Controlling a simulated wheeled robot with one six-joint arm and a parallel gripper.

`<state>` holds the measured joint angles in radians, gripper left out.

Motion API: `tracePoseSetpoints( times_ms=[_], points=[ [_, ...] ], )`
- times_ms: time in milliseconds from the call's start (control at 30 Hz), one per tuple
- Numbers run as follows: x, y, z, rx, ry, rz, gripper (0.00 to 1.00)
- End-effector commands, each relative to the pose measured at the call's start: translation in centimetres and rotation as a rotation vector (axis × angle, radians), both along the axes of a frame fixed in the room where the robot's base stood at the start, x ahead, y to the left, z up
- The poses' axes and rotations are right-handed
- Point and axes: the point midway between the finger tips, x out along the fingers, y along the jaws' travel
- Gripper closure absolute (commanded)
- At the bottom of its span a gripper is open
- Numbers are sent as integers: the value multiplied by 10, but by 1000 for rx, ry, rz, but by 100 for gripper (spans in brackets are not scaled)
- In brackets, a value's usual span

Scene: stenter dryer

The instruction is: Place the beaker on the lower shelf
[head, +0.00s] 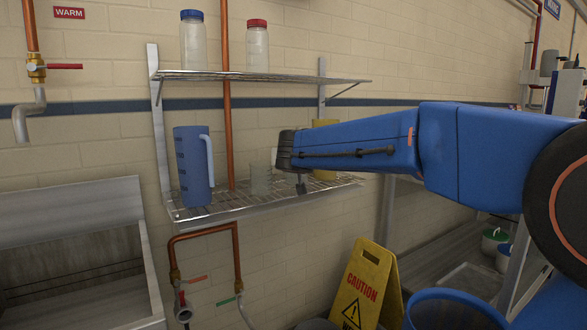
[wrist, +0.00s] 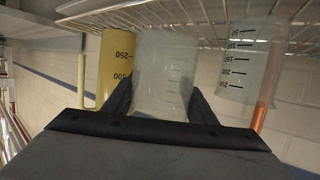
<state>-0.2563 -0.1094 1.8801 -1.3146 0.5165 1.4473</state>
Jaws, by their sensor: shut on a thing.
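My gripper (head: 290,160) is shut on a clear beaker (wrist: 162,75), with one dark finger on each side of it in the wrist view. In the head view the gripper hides most of this beaker. The gripper is over the right part of the lower wire shelf (head: 230,210). The wrist view appears upside down, with the shelf wires (wrist: 210,18) along its top. The held beaker's base is close to these wires; I cannot tell whether it touches them.
Another clear beaker (head: 261,180) stands on the lower shelf, left of my gripper. A blue jug (head: 192,165) stands farther left, and a yellow vessel (head: 326,174) is behind the gripper. The upper shelf (head: 250,76) holds two capped jars. A copper pipe (head: 226,110) runs behind.

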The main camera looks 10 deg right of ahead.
Motion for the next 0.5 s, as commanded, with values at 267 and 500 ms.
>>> tracePoseSetpoints(
  times_ms=[267,500],
  points=[
    [60,-17,-1,1,1,-2,70],
    [102,-28,0,0,0,-1,70]
  ],
)
